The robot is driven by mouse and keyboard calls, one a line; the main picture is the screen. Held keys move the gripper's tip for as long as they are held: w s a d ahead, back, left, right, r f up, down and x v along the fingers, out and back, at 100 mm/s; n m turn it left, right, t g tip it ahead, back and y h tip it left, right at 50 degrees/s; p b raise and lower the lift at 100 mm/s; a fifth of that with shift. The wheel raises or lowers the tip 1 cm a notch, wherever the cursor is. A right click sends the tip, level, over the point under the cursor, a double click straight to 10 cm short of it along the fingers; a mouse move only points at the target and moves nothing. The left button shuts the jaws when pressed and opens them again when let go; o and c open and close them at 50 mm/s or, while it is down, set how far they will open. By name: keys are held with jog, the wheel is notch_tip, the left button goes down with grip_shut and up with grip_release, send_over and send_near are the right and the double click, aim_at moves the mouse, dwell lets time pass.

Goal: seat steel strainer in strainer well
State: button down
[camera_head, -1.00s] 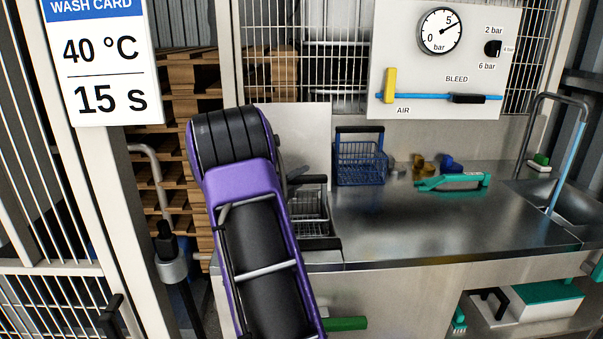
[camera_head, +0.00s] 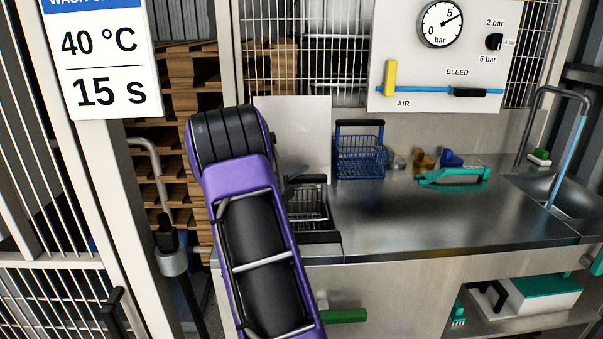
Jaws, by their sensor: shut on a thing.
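The steel strainer (camera_head: 313,205) is a wire basket with a black handle, at the left end of the steel bench. My purple and black arm covers its left side. My gripper (camera_head: 293,172) shows only as a small dark part beside the arm, shut at the strainer's handle; its fingertips are mostly hidden. A dark rim (camera_head: 321,238) lies just below the basket at the bench's front left and may be the strainer well. I cannot tell whether the basket is in it or above it.
A blue wire basket (camera_head: 360,157) stands behind to the right, with small brass and blue parts beside it. A green tool (camera_head: 454,175) lies farther right, near the sink (camera_head: 566,192). The bench middle (camera_head: 420,215) is clear. A pale upright panel (camera_head: 292,130) stands behind the strainer.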

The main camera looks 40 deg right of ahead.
jog(key=shift+f, duration=0.85)
jog(key=shift+f, duration=1.5)
